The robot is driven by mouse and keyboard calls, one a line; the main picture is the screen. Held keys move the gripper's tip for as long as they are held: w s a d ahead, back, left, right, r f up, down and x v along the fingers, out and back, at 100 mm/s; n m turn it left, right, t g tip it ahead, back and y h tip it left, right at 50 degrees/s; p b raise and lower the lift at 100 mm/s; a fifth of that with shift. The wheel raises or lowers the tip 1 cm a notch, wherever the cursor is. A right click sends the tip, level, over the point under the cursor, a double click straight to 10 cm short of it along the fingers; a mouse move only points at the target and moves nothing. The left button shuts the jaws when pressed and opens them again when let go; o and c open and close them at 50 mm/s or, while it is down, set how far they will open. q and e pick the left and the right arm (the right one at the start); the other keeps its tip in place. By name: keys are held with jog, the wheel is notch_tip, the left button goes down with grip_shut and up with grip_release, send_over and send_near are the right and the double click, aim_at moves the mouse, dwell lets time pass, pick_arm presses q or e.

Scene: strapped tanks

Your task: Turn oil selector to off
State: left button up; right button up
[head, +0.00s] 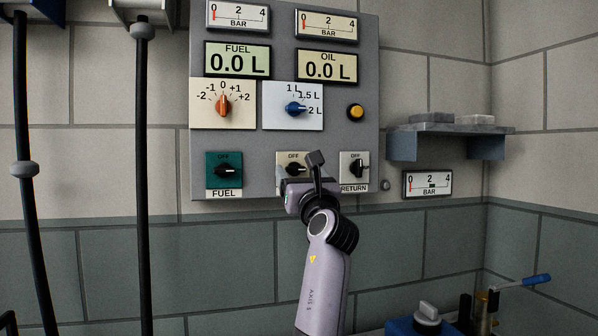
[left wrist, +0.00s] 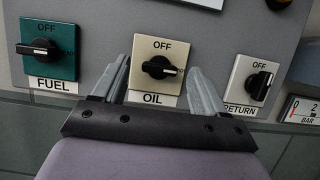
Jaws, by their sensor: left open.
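The oil selector is a black knob (head: 294,169) on a cream plate with OFF at its top, the middle of three in the panel's bottom row. In the left wrist view the oil knob (left wrist: 160,67) lies sideways, its pale mark pointing right, away from OFF. My left gripper (head: 304,172) is in front of the oil plate and hides part of it in the head view. In the left wrist view the left gripper (left wrist: 160,80) is open and empty, with one finger on each side of the knob. I cannot tell whether the fingers touch it.
The green fuel selector (head: 225,171) is to the left and the white return selector (head: 354,168) close on the right. Above are an orange knob (head: 223,105), a blue knob (head: 295,108) and a yellow button (head: 356,111). A shelf (head: 446,143) juts out at the right.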

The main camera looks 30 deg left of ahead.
pick_arm(q)
jog(key=shift+x, duration=0.8)
jog(key=shift+c, duration=0.3)
jog(key=c, duration=1)
